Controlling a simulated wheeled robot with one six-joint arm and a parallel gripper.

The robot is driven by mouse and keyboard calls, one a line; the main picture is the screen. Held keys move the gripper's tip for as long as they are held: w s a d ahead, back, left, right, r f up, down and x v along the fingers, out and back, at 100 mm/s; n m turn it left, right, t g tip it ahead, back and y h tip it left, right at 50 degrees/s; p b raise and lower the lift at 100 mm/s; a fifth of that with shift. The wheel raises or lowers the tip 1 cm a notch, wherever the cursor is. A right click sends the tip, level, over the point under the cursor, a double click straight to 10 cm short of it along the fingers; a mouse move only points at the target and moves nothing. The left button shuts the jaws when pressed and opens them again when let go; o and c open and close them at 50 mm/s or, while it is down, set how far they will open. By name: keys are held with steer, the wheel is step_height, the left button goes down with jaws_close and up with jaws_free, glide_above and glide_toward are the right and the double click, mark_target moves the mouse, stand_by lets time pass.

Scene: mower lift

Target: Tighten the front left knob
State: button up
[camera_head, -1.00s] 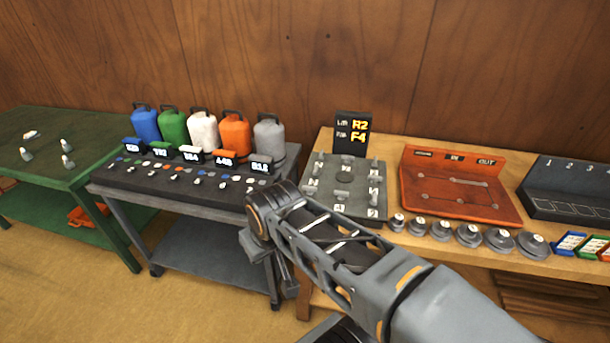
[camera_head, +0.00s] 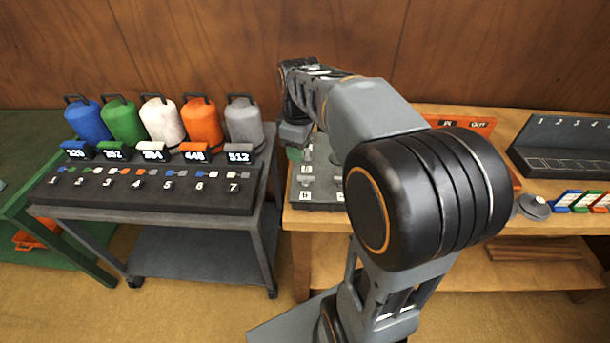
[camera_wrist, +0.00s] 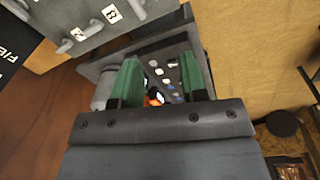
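My gripper (camera_head: 295,153) hangs above the left edge of the wooden bench, by a grey board. In the wrist view its two green fingers (camera_wrist: 158,75) are apart with nothing held between them. The green table (camera_head: 30,160) is cut off at the left edge of the head view. Only a sliver of a grey piece shows on it, so I cannot make out a front left knob there. The grey board (camera_head: 310,206) carries lettered grey pegs and is partly hidden by my arm. It also shows at the top left of the wrist view (camera_wrist: 92,32).
A grey cart (camera_head: 150,215) with several coloured jugs, displays and numbered switches stands between the table and bench. An orange board (camera_head: 478,127), a dark numbered rack (camera_head: 560,150) and a grey weight (camera_head: 533,207) are on the bench (camera_head: 430,115).

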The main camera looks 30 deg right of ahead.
mark_target(304, 177)
steer(key=w+d+f+n+g, duration=0.1)
steer(key=w+d+f+n, duration=0.1)
steer(key=w+d+n, duration=0.15)
steer(key=shift+m, duration=0.25)
steer(key=f, duration=1.2)
steer(key=shift+w+f, duration=0.2)
steer(key=shift+f, duration=0.2)
jaws_close()
